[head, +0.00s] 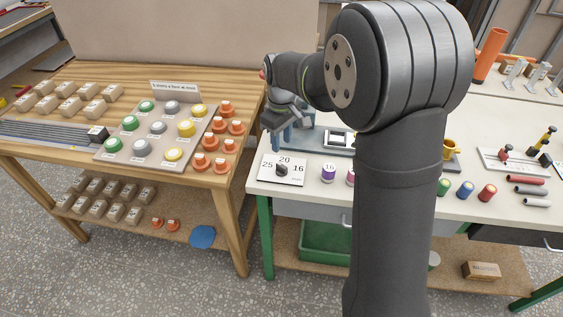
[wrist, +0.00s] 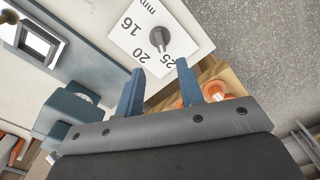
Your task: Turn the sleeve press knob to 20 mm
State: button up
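The knob plate (head: 291,179) is a white square at the left front of the white bench, marked 25, 20 and 16. A dark round knob (head: 281,170) sits at its middle. In the wrist view the knob (wrist: 158,39) is at the top, and its ridge seems to point toward 25. The blue-grey press (head: 318,141) stands behind the plate. My gripper (head: 279,118) is above and behind the plate in the head view. In the wrist view its two blue fingers (wrist: 159,84) are apart with nothing between them, clear of the knob.
Purple-labelled sleeves (head: 329,172) stand right of the plate, partly hidden by my arm. The wooden table (head: 228,91) at left holds a button panel (head: 150,150) and orange knobs. A gap separates the two benches. Coloured spools (head: 465,188) stand at right.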

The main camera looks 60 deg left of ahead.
aim_at(281, 165)
notch_tip(281, 165, down, 10)
jog(key=shift+r, duration=0.25)
grip_shut()
